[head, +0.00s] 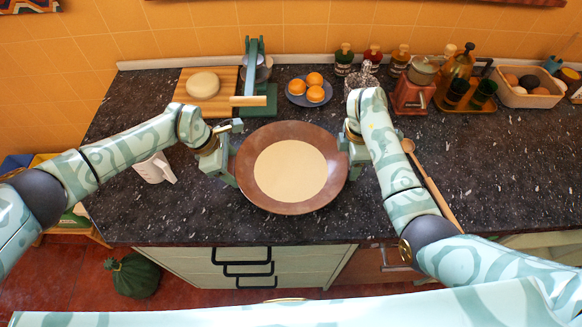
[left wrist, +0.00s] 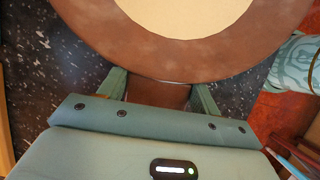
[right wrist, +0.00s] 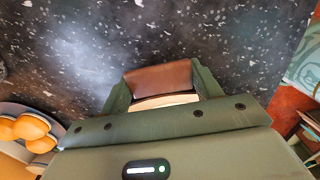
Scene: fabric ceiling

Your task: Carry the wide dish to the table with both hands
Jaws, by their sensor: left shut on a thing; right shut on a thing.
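The wide dish (head: 240,163) is round, with a broad brown rim and a cream middle. It is at the front middle of the dark counter in the head view; I cannot tell whether it touches the counter. My left gripper (head: 231,167) is shut on its left edge. The left wrist view shows the brown rim (left wrist: 130,55) in front of the fingers (left wrist: 160,92). My right gripper (head: 345,150) is shut at its right edge. In the right wrist view, a brown piece of the dish (right wrist: 160,80) shows between the fingers. No separate table is in view.
The speckled counter (head: 265,230) has a white mug (head: 153,168) left of the dish and a wooden spoon (head: 435,190) right of it. Behind are a board with a white round (head: 203,84), a plate of orange things (head: 313,88), bottles, a red grinder (head: 411,95) and a basket (head: 526,97).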

